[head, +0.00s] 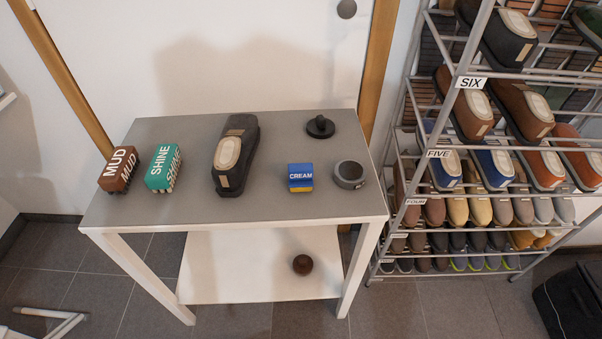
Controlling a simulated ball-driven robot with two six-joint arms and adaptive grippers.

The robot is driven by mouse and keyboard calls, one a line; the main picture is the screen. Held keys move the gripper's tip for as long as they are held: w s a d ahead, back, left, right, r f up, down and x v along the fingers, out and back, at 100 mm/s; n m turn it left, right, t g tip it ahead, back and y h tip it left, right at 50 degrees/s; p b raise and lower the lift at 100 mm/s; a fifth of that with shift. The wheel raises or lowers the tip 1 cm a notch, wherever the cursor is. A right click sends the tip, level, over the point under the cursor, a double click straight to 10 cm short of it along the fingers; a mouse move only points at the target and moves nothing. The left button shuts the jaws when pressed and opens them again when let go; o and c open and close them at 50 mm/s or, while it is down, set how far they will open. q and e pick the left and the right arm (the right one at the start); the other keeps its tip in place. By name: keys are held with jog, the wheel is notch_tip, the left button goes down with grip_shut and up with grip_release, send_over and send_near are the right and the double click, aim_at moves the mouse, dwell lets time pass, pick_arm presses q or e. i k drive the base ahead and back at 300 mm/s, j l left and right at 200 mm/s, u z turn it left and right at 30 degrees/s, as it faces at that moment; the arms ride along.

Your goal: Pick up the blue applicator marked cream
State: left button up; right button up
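The blue applicator marked CREAM (300,172) stands on the grey table top (200,207), right of the middle. Its top and upper front are blue and a yellow band runs along its bottom. A round grey tin (350,174) stands close to its right. Neither of my grippers shows in the head view, and nothing touches the applicator.
A brown block marked MUD (117,170), a green block marked SHINE (162,167), a dark shoe (235,154) and a black knobbed item (320,126) also stand on the table. A brown ball (302,264) lies on the lower shelf. A shoe rack (470,150) stands right.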

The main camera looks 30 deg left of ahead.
aim_at(300, 174)
jog(key=k+j+z, duration=0.6)
jog(key=k, duration=0.3)
